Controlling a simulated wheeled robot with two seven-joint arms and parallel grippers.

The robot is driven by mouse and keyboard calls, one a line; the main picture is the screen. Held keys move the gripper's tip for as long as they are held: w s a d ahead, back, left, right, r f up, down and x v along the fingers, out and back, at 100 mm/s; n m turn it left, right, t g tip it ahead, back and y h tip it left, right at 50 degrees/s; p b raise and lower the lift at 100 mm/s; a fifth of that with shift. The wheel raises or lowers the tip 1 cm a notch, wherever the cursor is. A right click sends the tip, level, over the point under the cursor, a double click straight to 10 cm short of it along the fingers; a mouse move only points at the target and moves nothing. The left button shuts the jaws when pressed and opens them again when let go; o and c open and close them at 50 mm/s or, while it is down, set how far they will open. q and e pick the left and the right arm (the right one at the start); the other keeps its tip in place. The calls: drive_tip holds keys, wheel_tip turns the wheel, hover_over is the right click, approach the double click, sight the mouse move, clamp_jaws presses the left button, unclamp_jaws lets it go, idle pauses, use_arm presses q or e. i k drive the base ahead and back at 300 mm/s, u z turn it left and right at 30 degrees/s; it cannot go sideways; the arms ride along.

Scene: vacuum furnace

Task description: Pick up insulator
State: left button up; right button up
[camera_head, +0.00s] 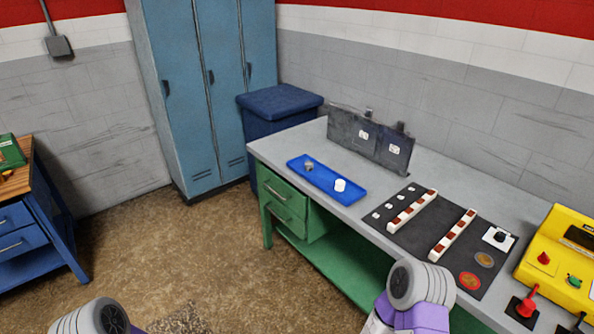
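A small white cylinder (340,184) stands upright on the right half of a shallow blue tray (318,183). It looks like the insulator, but I cannot be sure. A small grey-brown metallic piece (309,166) sits at the tray's left part. The tray lies at the left end of a grey-topped green workbench. Neither gripper shows in the head view. Only rounded grey and purple links of my arms show at the bottom edge, well apart from the tray.
A black mat (408,225) on the bench holds two white-and-brown strips and small parts. A yellow control box (563,262) stands at right. A dark upright panel (369,140) is behind the tray. Blue lockers (202,90) stand behind. The floor left of the bench is clear.

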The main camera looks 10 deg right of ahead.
sight(340, 184)
drive_tip(key=z, duration=0.25)
drive_tip(key=i, duration=1.55)
drive_tip(key=z, duration=0.75)
drive_tip(key=k, duration=0.5)
drive_tip(key=u, duration=1.9)
drive_tip(key=i, duration=1)
drive_tip(key=z, duration=0.95)
